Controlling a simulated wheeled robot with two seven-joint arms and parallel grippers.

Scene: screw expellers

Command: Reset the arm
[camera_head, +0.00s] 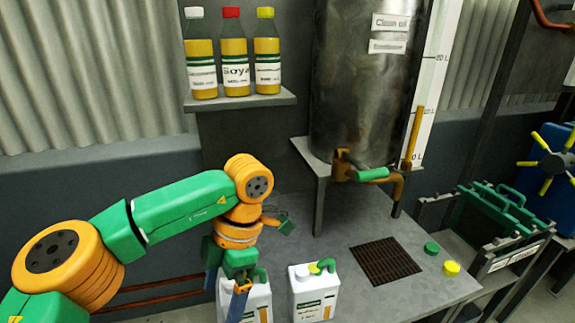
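My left arm comes in from the left and bends down at an orange wrist. My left gripper (226,287) points down, with its blue fingertips apart, at the left white jug (262,299). This jug has a green handle and is partly covered by the gripper; whether a finger touches it is unclear. A second white jug (315,299) with a green handle and a yellow cap stands just to the right. My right gripper is not in view.
A metal oil tank (350,90) with an orange tap and green lever (371,174) stands behind. A shelf (270,101) holds three bottles. A green cap (432,248) and a yellow cap (451,268) lie right of a dark grate (385,262).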

